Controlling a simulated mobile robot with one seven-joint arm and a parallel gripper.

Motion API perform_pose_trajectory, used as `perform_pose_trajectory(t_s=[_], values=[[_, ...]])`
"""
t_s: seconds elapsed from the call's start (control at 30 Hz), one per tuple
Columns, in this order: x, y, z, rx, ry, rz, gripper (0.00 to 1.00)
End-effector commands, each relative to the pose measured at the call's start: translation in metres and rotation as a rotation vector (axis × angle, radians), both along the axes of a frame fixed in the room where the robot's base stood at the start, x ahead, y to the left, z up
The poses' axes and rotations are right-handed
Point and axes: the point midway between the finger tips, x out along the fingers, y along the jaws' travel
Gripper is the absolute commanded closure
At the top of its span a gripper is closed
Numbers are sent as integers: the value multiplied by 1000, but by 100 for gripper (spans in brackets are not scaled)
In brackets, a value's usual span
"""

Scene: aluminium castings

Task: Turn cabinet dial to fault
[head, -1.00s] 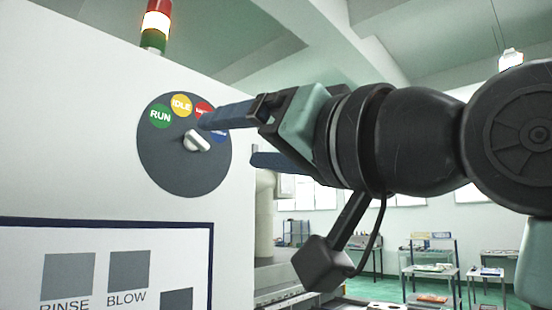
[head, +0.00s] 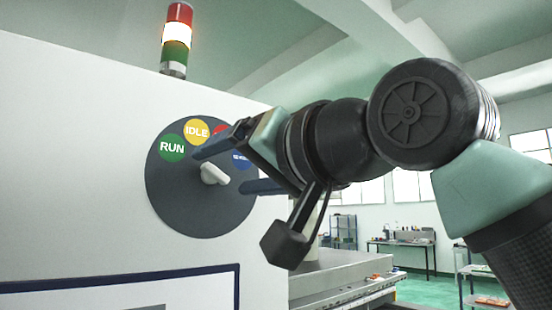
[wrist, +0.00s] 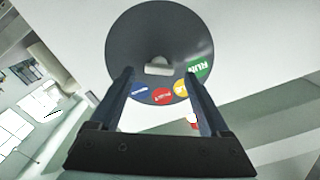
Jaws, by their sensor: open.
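The cabinet dial (head: 190,212) is a round dark grey plate on a white cabinet face, with a pale bar-shaped knob (head: 213,174) at its centre. Around it are a green RUN mark (head: 172,148), a yellow IDLE mark (head: 196,131), a red mark (head: 220,131) partly hidden by my gripper, and a blue mark (head: 241,160). The red mark also shows in the wrist view (wrist: 162,97). My gripper (head: 220,171) is open in front of the dial. In the wrist view the knob (wrist: 158,68) appears between the fingertips, not gripped. Whether the tips reach its depth is unclear.
A lit signal tower (head: 177,38) stands on top of the cabinet (head: 80,130). A blue-framed panel (head: 120,282) lies below the dial. A metal bench or machine bed (head: 345,268) is to the right. Tables stand farther back in the room.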

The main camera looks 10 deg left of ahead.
Motion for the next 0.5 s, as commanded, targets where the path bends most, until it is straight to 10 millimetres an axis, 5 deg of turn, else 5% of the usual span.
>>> perform_pose_trajectory(t_s=[0.5], values=[[13, 15, -1, 0, 0, -1, 20]])
